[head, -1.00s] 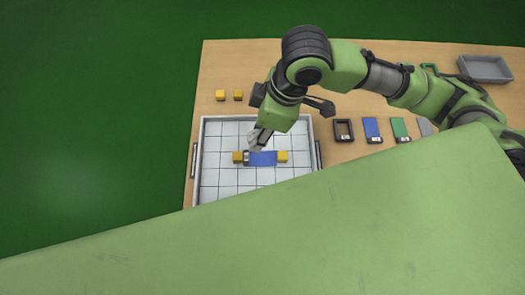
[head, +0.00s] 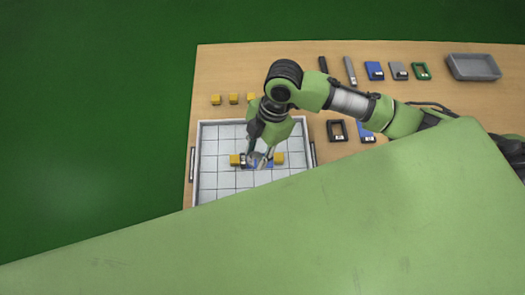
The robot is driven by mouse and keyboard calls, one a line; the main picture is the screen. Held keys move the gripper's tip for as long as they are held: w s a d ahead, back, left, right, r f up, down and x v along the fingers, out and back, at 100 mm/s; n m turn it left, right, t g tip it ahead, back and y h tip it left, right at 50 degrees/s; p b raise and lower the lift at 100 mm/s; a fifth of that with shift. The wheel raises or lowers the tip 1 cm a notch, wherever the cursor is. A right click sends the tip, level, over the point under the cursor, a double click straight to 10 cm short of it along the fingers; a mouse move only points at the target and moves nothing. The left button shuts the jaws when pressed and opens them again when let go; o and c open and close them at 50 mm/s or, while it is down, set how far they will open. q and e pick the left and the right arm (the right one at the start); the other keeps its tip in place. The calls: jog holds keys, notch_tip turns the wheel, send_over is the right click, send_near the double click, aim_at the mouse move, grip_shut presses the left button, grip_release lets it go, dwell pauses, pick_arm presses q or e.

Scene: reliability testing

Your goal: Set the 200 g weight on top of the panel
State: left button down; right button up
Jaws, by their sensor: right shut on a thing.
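The blue panel (head: 247,166) lies in the white gridded tray (head: 209,178), between two yellow blocks, the left one (head: 235,160) and the right one (head: 279,158). Whether its ends rest on the blocks is too small to tell. My right gripper (head: 257,160) points down over the panel and hides part of its middle. It is shut on a small grey thing that looks like the 200 g weight, mostly hidden by the fingers. I cannot tell whether that thing touches the panel. My left gripper is out of view.
Several yellow blocks (head: 216,100) stand behind the tray. A black frame (head: 337,131) lies to its right. Flat pieces, including a blue one (head: 374,71) and a green one (head: 421,71), line the back by a grey bin (head: 473,67). My green body covers the lower right.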

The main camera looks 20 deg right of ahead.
jog(key=f, duration=0.1)
jog(key=w+d+f, duration=0.2)
jog(key=shift+w+f, duration=0.15)
jog(key=shift+f, duration=0.2)
notch_tip(320, 180, down, 3)
jog(key=shift+w+d+r+p, duration=0.1)
jog(key=shift+w+d+p, duration=0.05)
jog(key=shift+p, duration=0.7)
jog(key=shift+f, duration=0.45)
jog(key=shift+f, duration=0.1)
jog(key=o, duration=1.2)
jog(key=shift+o, duration=0.2)
